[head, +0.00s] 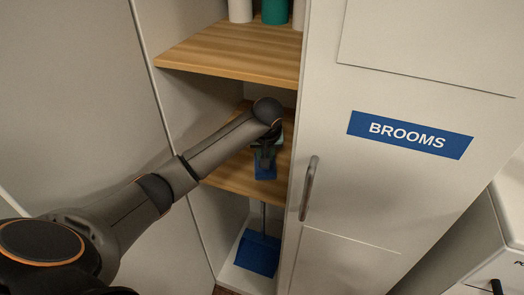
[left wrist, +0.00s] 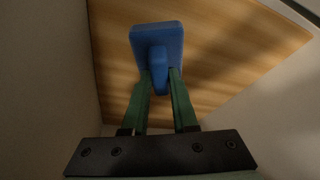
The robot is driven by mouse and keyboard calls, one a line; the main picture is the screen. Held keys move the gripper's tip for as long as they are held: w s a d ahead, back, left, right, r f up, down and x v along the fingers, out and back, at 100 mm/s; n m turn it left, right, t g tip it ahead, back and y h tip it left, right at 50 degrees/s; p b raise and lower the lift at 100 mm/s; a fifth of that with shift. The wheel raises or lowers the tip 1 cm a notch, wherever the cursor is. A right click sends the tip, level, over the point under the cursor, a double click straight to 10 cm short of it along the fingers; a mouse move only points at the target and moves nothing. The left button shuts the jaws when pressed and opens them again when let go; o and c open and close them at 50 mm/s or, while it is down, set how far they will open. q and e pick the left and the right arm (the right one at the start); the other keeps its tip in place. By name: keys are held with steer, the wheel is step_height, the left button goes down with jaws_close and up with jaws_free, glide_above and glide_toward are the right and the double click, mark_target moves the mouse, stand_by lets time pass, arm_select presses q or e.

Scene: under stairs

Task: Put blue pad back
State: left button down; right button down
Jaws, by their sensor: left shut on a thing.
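The blue pad (left wrist: 158,38) is in the left wrist view, with a narrow blue grip (left wrist: 158,70) standing up from it. My left gripper (left wrist: 160,82) is shut on that grip, with one green finger on each side. In the head view my left arm reaches into the open cupboard, and the blue pad (head: 265,170) shows below my left gripper (head: 264,153), over the middle wooden shelf (head: 235,178). I cannot tell whether the pad touches the shelf. My right gripper is not in view.
The upper shelf (head: 235,50) holds white and green containers (head: 275,10). A blue dustpan (head: 257,252) stands in the bottom compartment. The cupboard door marked BROOMS (head: 408,135) with its handle (head: 309,188) is close on the right. A side wall (left wrist: 50,80) bounds the shelf on the left.

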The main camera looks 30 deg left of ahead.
arm_select(q)
steer(key=shift+d+f, duration=0.15)
steer(key=c, duration=0.7)
jaws_free()
steer(key=shift+f, duration=0.1)
